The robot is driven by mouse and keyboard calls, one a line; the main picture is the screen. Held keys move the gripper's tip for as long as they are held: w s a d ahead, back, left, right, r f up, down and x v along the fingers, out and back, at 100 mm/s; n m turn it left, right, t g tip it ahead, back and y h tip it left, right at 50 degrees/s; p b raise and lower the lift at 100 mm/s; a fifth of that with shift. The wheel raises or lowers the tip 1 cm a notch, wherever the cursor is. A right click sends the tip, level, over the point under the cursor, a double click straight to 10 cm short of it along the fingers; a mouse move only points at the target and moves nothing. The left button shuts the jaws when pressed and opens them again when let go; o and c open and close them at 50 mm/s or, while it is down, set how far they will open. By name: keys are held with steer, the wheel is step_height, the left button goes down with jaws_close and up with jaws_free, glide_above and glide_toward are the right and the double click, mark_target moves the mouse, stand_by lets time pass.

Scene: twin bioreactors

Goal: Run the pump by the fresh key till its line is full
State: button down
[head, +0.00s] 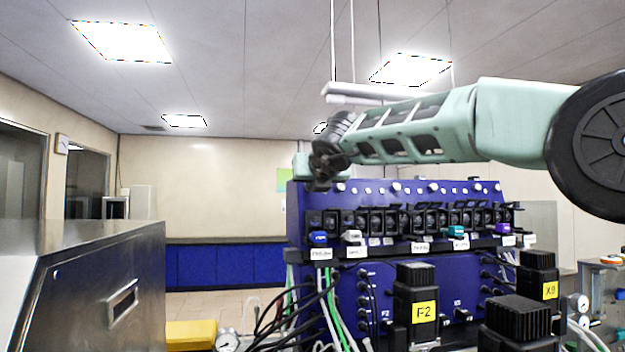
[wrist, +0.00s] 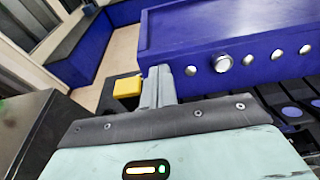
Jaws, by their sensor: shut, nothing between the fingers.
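A blue pump rack (head: 365,193) stands in front of me, with a row of small silver keys along its upper edge and black pump heads (head: 400,220) below. In the wrist view several round silver keys (wrist: 222,63) show on the blue face, to the right of my gripper's fingers. My gripper (wrist: 158,85) is shut and empty, its fingers near the left end of the rack; in the head view it is small and partly hidden by the wrist at the rack's upper left. White labels (head: 321,254) hang under the pumps, too small to read. I cannot tell which key is fresh or how full its line is.
Black motor units marked F2 (head: 418,305) and X9 (head: 538,275) stand before the rack, with cables and green and white tubes hanging at its left. A steel cabinet (head: 95,290) is at left, a yellow box (head: 191,335) low between. Floor beyond is clear.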

steer(key=shift+b+v, duration=0.6)
steer(key=shift+v, duration=0.7)
steer(key=shift+s, duration=0.1)
steer(key=shift+b+v, duration=0.7)
steer(key=shift+v, duration=2.3)
